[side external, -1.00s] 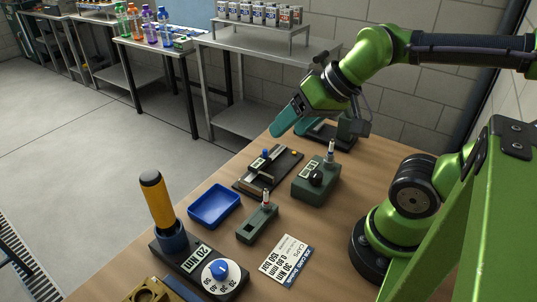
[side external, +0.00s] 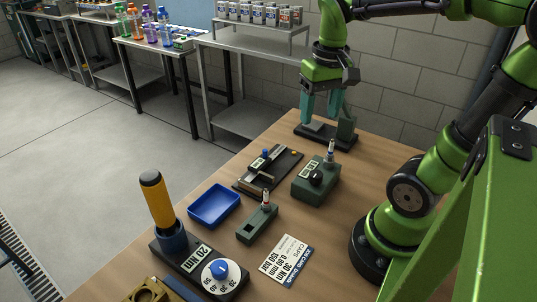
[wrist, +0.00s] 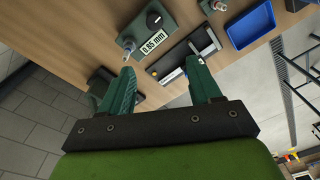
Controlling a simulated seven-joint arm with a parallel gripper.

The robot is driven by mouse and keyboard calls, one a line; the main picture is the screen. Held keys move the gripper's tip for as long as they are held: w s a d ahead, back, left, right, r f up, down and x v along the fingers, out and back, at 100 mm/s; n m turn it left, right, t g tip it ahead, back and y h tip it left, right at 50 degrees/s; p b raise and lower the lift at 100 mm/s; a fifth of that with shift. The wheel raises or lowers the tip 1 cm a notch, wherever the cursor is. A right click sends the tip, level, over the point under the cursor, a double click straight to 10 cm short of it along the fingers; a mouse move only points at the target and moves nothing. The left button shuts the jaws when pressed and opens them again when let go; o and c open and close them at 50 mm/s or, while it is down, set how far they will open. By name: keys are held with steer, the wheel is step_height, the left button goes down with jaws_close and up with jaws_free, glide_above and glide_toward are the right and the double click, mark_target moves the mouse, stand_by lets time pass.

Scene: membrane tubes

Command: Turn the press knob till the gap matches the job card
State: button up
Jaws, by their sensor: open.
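The green box with a black knob (side external: 316,177) stands on the bench right of centre. In the wrist view its knob (wrist: 155,18) shows, and its display (wrist: 153,44) reads 0.85 mm. The white job card (side external: 287,260) lies flat at the bench front; it seems to list 30 NM, a mm value near 0.30, and a bar value, but the print is small. My gripper (side external: 320,117) is open and empty, pointing down over the dark fixture (side external: 325,138) at the back, apart from the knob. Its two teal fingers (wrist: 160,68) are spread in the wrist view.
A slide fixture (side external: 268,169) lies left of the green box. Bare bench lies right of the green box.

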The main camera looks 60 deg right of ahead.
mark_target(316, 173)
steer(key=shift+g, duration=0.3)
steer(key=f, duration=1.1)
steer(key=s+f, duration=0.1)
steer(key=f, duration=0.4)
steer(key=shift+a+f, duration=0.1)
steer(key=shift+f, duration=0.1)
steer(key=shift+c, duration=0.4)
